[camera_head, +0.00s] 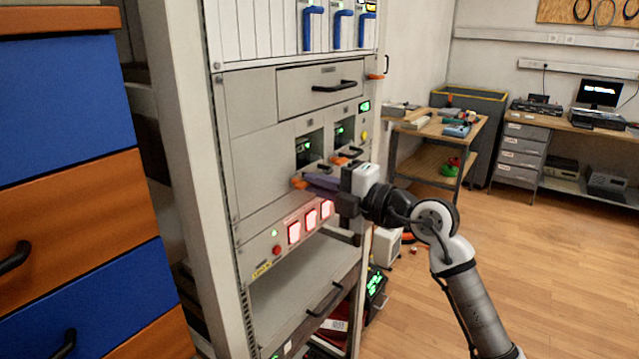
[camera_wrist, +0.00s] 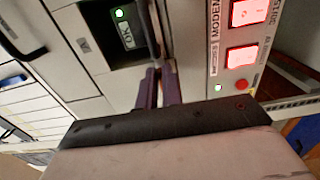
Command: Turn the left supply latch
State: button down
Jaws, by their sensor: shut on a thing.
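The left supply (camera_head: 309,147) is a bay in the grey rack with a green lit display. In the wrist view my gripper (camera_wrist: 158,72) is closed against the panel and the grip point is hidden. The right supply latch (camera_head: 339,160) is orange too, further right.
Red lit buttons (camera_head: 294,232) sit on the panel just below my gripper. A drawer with a black handle (camera_head: 334,86) is above the supplies. A blue and orange cabinet (camera_head: 70,110) stands at the left. The wooden floor (camera_head: 560,270) at the right is clear.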

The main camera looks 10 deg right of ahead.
jog(key=shift+a, duration=0.1)
dwell(0.4)
jog(key=c, duration=1.6)
grip_release()
jog(key=shift+o, duration=0.2)
jog(key=b+v, duration=0.4)
jog(key=v, duration=1)
